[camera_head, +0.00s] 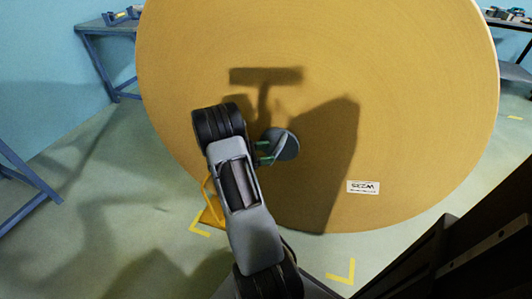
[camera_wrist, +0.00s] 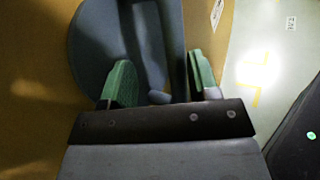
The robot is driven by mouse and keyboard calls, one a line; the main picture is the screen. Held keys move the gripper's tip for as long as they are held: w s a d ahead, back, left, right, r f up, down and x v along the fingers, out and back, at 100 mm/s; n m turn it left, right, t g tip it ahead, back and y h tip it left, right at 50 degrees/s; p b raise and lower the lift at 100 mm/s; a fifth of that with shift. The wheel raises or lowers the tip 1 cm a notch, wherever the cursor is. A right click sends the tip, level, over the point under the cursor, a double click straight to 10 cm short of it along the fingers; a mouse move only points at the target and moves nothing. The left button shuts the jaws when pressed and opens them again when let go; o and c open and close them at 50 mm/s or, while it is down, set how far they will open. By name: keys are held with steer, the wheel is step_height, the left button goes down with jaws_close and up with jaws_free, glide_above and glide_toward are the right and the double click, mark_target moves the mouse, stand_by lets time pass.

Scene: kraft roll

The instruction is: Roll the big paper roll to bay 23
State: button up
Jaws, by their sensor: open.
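The big paper roll (camera_head: 410,90) stands on edge with its tan flat end facing me and fills most of the head view. A white label (camera_head: 362,187) with upside-down print sits low on that end. A grey round hub (camera_head: 287,146) is at its middle. In the wrist view the hub (camera_wrist: 88,45) shows a raised grey bar (camera_wrist: 150,40) across it. My gripper (camera_head: 265,152) is in front of the hub, its green fingertips apart. In the wrist view my gripper (camera_wrist: 160,85) has one finger on each side of the bar; I cannot tell whether they touch it.
A yellow chock-like piece (camera_head: 212,212) with a handle is on the floor by the roll's lower left. Yellow corner marks (camera_head: 343,272) lie on the floor. Blue benches (camera_head: 105,32) stand at the left; another table is at the upper right. Floor at the left is partly clear.

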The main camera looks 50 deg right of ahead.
steer(key=p+v, duration=0.1)
steer(key=v, duration=1.2)
steer(key=shift+w+a+p, duration=0.25)
steer(key=shift+p, duration=0.1)
steer(key=s+a+r+m+t+y+p, duration=0.2)
steer(key=a+r+p, duration=0.6)
steer(key=r, duration=0.4)
steer(key=s+a+r+m+t+y+p, duration=0.3)
steer(key=s+a+r+t+y+p, duration=0.2)
steer(key=r, duration=0.8)
steer(key=s+a+r+m+t+y+p, duration=0.2)
steer(key=s+a+r+t+y+p, duration=0.2)
steer(key=a+r+p, duration=0.7)
steer(key=a+r+t+y, duration=0.1)
steer(key=t+y, duration=0.1)
steer(key=t, duration=0.2)
steer(key=shift+a+r+m+y, duration=0.15)
steer(key=shift+a+m+y, duration=0.2)
steer(key=shift+m+y, duration=0.05)
steer(key=shift+d, duration=0.15)
